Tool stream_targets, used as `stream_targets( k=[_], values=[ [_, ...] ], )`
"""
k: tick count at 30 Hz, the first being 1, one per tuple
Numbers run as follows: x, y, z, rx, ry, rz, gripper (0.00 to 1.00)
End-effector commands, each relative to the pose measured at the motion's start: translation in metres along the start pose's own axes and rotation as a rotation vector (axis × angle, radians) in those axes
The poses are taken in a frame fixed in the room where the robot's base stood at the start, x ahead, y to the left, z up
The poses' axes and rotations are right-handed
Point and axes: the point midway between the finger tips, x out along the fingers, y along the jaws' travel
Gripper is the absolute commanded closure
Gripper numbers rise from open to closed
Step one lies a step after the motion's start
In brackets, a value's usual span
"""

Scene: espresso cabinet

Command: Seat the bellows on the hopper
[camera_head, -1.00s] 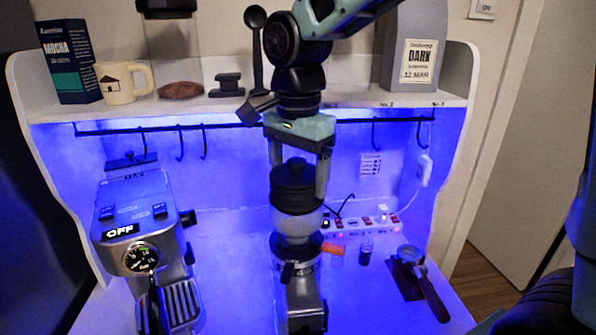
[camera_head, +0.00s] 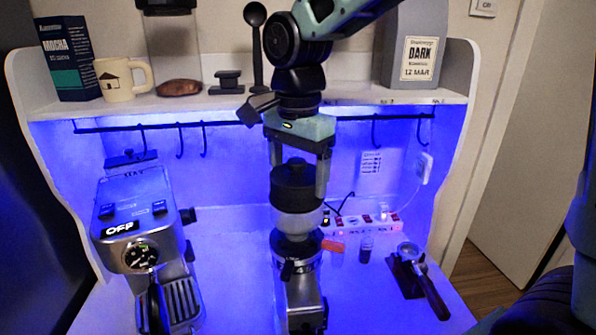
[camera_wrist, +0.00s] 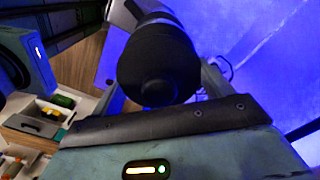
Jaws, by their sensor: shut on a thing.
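The bellows (camera_head: 292,183) is a black, ridged, domed piece over the clear hopper (camera_head: 297,223) of the coffee grinder (camera_head: 301,293). My gripper (camera_head: 299,186) comes down from above and is shut on the bellows, with a finger on either side. The bellows looks upright and lined up with the hopper. Its lower edge meets the hopper's top in the picture, but I cannot tell whether it rests on it or hovers just above. In the wrist view the round black top of the bellows (camera_wrist: 158,62) sits between the fingers and hides the hopper.
An espresso machine (camera_head: 142,225) stands left of the grinder. A portafilter (camera_head: 418,275) on a dark stand, a small jar (camera_head: 366,250) and a power strip (camera_head: 365,220) are to the right. A shelf (camera_head: 350,108) with hooks runs behind my gripper.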

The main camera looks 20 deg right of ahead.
Motion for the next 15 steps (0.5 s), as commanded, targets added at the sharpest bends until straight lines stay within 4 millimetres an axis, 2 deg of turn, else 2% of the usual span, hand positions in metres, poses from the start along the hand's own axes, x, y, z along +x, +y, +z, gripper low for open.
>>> stream_targets(
  k=[14,15],
  values=[
    [0.0029,0.0001,0.0002,0.001,0.000,0.001,0.46],
    [0.0029,0.0001,0.0002,0.001,0.000,0.001,0.19]
  ],
)
